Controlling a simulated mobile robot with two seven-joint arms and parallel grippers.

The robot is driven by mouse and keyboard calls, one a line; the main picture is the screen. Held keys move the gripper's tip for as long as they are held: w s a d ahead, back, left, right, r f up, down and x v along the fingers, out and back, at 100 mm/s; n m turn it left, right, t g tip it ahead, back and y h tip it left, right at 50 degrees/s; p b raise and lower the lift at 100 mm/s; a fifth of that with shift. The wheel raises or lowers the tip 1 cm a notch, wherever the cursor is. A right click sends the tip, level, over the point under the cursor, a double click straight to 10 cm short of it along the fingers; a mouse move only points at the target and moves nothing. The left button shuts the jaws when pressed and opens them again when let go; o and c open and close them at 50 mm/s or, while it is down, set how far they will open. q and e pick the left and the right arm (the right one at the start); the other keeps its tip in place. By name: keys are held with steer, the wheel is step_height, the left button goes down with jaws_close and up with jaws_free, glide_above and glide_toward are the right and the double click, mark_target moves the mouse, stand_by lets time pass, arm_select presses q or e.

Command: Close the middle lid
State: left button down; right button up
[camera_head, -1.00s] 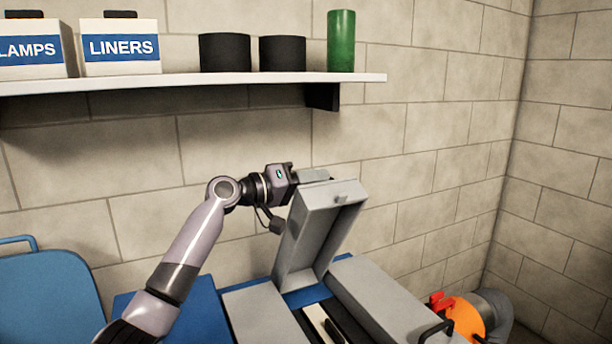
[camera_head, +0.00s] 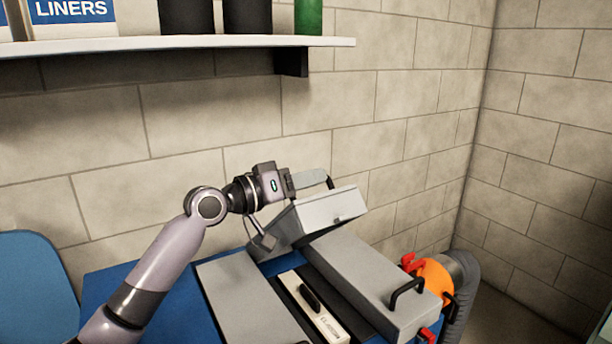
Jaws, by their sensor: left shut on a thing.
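The middle lid (camera_head: 327,209) is grey and stands raised and tilted over the blue case (camera_head: 122,292), hinged toward the wall. Its latch side faces me. Below it, the open middle compartment shows a white piece with a black grip (camera_head: 318,308) and dark lining. My left gripper (camera_head: 312,180) is at the lid's upper edge, shut on its black handle, which is partly hidden by the fingers. The left lid (camera_head: 245,300) and right lid (camera_head: 365,275) lie flat and closed on either side. My right gripper is not in view.
An orange part with red clips (camera_head: 434,277) and a grey hose (camera_head: 466,290) stand right of the case. A shelf (camera_head: 200,42) with dark cylinders and a green can hangs above. A blue panel (camera_head: 35,285) is at far left.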

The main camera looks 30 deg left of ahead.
mark_target(291, 221)
arm_select(q)
steer(key=shift+a+f, duration=0.1)
steer(key=shift+f, duration=0.1)
steer(key=c, duration=1.2)
jaws_free()
steer(key=shift+w+a, duration=0.1)
steer(key=shift+o, duration=0.2)
steer(key=shift+r, duration=0.1)
steer(key=b+v, duration=0.1)
steer(key=v, duration=0.4)
steer(key=shift+s, duration=0.3)
steer(key=shift+v, duration=0.85)
